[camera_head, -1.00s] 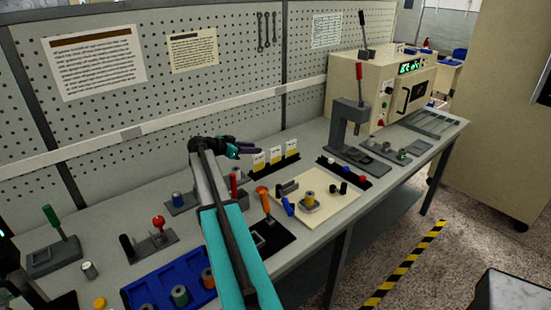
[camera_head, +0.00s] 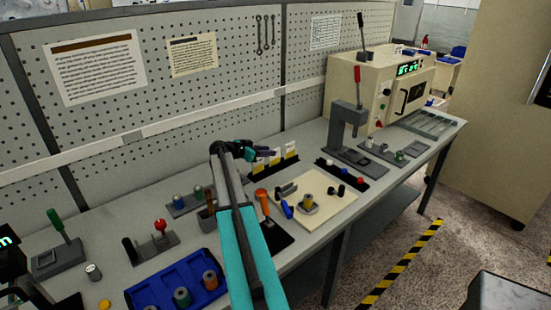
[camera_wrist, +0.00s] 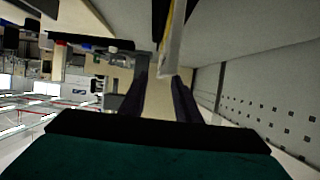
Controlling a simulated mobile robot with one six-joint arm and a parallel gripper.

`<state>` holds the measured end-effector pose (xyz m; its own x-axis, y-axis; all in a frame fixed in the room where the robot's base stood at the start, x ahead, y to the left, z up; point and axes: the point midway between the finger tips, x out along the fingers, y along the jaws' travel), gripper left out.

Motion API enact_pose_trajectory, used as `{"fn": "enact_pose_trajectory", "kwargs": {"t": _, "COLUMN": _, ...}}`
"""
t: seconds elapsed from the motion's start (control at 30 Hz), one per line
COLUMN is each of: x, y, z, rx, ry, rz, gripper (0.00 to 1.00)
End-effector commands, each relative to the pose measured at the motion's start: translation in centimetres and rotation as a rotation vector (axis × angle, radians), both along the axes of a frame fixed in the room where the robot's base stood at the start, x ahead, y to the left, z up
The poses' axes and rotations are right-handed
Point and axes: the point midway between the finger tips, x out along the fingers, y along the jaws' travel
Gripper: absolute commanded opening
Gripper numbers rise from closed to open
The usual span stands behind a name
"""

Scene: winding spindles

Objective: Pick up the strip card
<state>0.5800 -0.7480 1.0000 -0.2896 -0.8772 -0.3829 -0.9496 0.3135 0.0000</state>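Three upright strip cards, white with yellow, stand in a row in a black holder (camera_head: 268,175) at the back of the bench. The left card (camera_head: 257,166), middle card (camera_head: 274,159) and right card (camera_head: 290,150) look alike from here. My gripper (camera_head: 274,153) is at the row, its fingers covering the upper parts of the left and middle cards. In the wrist view my two dark fingers (camera_wrist: 160,80) are apart with a gap between them. A white and yellow card (camera_wrist: 173,50) shows edge-on just beyond the fingertips, nearer the right finger. No finger visibly grips it.
A pegboard wall (camera_head: 200,100) rises close behind the bench. A cream board (camera_head: 325,210) with a spindle lies to the right, and a grey press (camera_head: 345,130) stands beyond it. A blue tray (camera_head: 150,292) and an orange-handled tool (camera_head: 262,198) are nearer.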

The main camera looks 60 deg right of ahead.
Motion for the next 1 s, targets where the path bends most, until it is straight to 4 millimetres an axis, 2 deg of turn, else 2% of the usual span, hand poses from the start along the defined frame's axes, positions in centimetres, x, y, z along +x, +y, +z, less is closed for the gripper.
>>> {"fn": "enact_pose_trajectory", "kwargs": {"t": 0.47, "x": -0.1, "y": -0.5, "z": 0.0, "rx": 0.000, "ry": 0.000, "rz": -0.001, "gripper": 0.30}}
{"fn": "enact_pose_trajectory", "kwargs": {"t": 1.0, "x": -1.2, "y": -4.3, "z": -1.3, "rx": 0.000, "ry": 0.001, "rz": -0.003, "gripper": 0.30}}
